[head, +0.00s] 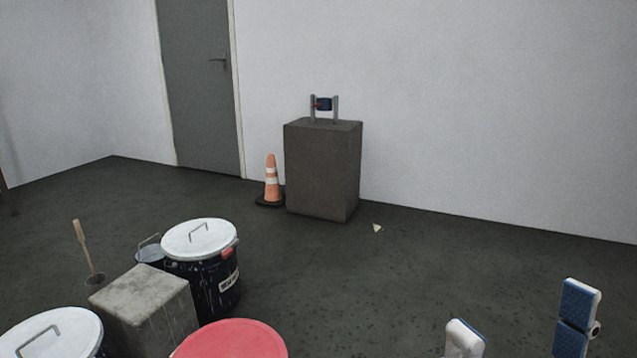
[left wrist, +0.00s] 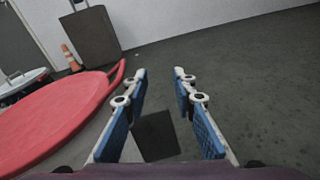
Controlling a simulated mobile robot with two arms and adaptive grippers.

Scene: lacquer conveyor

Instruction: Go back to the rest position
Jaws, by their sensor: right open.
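My right gripper (head: 522,325) is at the lower right of the head view. Its two blue-and-white fingers stand wide apart with nothing between them. My left gripper (left wrist: 160,110) shows only in the left wrist view. Its blue-padded fingers are apart and hold nothing. A dark square patch (left wrist: 156,135) shows between and beyond these fingers; I cannot tell what it is.
A red round top (head: 235,342) is at the bottom of the head view, also left of my left gripper (left wrist: 50,115). Lidded drums (head: 205,275) and a concrete block (head: 145,300) stand at left. A cone (head: 271,180) and pedestal (head: 322,170) stand by the wall.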

